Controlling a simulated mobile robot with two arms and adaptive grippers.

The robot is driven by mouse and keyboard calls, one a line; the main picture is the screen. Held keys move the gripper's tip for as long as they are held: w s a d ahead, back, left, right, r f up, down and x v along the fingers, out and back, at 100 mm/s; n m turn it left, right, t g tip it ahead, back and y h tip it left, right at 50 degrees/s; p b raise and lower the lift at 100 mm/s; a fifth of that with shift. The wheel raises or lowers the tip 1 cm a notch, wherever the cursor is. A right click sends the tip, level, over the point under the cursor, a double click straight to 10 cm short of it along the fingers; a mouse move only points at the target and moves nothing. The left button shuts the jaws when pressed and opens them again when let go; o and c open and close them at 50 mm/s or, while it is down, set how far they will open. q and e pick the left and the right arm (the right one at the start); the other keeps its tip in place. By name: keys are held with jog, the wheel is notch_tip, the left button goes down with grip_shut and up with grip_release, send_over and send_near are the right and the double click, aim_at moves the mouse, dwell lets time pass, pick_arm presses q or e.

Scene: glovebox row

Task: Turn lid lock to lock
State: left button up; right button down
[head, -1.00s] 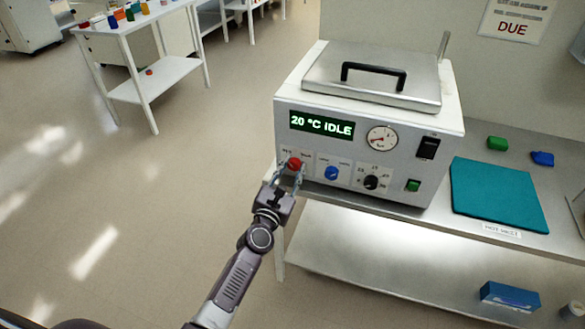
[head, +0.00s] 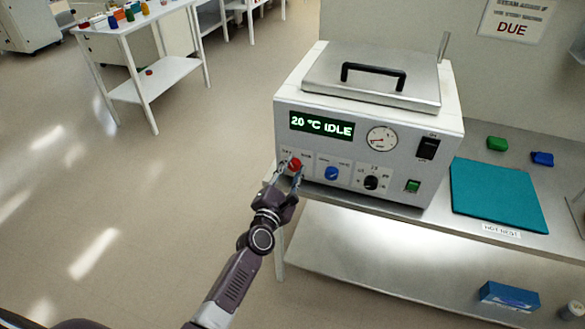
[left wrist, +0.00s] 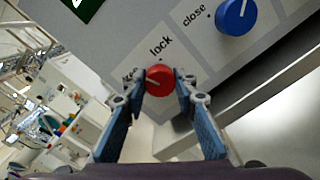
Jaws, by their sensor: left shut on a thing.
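The lid lock is a red knob (head: 295,164) at the left of the front panel of a white box-shaped machine (head: 350,195) with a metal lid (head: 372,82). My left gripper (head: 291,170) is shut on the red knob, one finger on each side. In the left wrist view the knob (left wrist: 159,80) sits between the blue-grey fingers (left wrist: 160,90). The word "lock" stands above it; the label on its left is partly hidden by a finger. A small pale mark shows on the knob's left side. The lid is down. My right gripper is not in view.
A blue knob (head: 332,173) and a black dial (head: 371,183) sit right of the red knob. The display (head: 321,124) reads "20 °C IDLE". A teal mat (head: 497,195) lies on the bench to the right. The floor at left is clear.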

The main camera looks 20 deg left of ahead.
pick_arm(q)
jog(key=m, duration=0.6)
jog(key=shift+m+p, duration=0.3)
jog(key=shift+p, duration=0.1)
jog(key=m+p, duration=0.1)
jog(key=m, duration=0.4)
jog(key=shift+f, duration=0.1)
jog(key=shift+m, duration=0.6)
jog(key=o, duration=1.2)
jog(key=shift+c, duration=0.2)
jog(key=shift+s, duration=0.15)
jog(key=s, duration=1.1)
jog(key=shift+s+a, duration=0.2)
jog(key=shift+s, duration=0.2)
